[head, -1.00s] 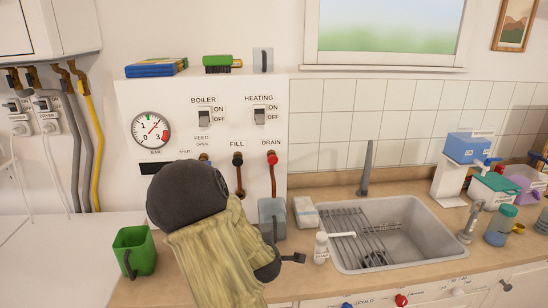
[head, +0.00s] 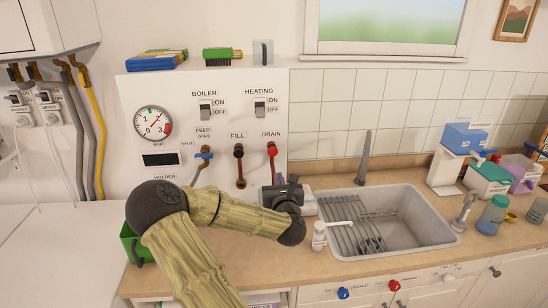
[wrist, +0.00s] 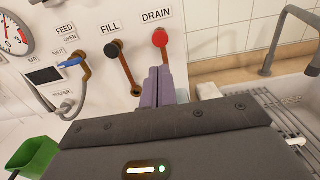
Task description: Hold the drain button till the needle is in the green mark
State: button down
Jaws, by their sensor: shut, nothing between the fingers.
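The red drain button (head: 272,148) sits on a copper pipe on the white panel (head: 222,122), under the DRAIN label; it also shows in the wrist view (wrist: 160,38). The round pressure gauge (head: 153,123) is at the panel's left, with its needle pointing up and right and a red zone at its right. I cannot tell exactly how the needle stands against the green mark. My gripper (wrist: 161,76) is shut and empty. Its purple-grey fingers point toward the panel, just below the drain button and apart from it in the wrist view.
The black fill knob (head: 238,151) and a blue-handled feed valve (head: 204,154) are left of the drain button. A green cup (head: 130,243) stands at the counter's left. A sink (head: 410,225) with a rack and a white bottle (head: 319,236) are to the right.

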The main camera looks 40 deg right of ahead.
jog(key=p, duration=0.6)
send_near(272, 151)
jog(key=x, duration=0.5)
jog(key=shift+d+f, duration=0.1)
jog(key=shift+d, duration=0.1)
jog(key=shift+w+d+f, duration=0.2)
jog(key=shift+w+d, duration=0.2)
jog(key=shift+w, duration=0.3)
jog(key=shift+w+d+f+b, duration=0.2)
jog(key=shift+w+b, duration=0.1)
jog(key=shift+b, duration=0.15)
jog(key=shift+w+d+b, duration=0.2)
jog(key=shift+w+b, duration=0.15)
jog(key=shift+b, duration=0.3)
jog(key=shift+r, duration=0.35)
jog(key=shift+w+r, duration=0.15)
jog(key=shift+r, duration=0.1)
dwell(0.6)
jog(key=shift+f, duration=0.1)
dwell(3.3)
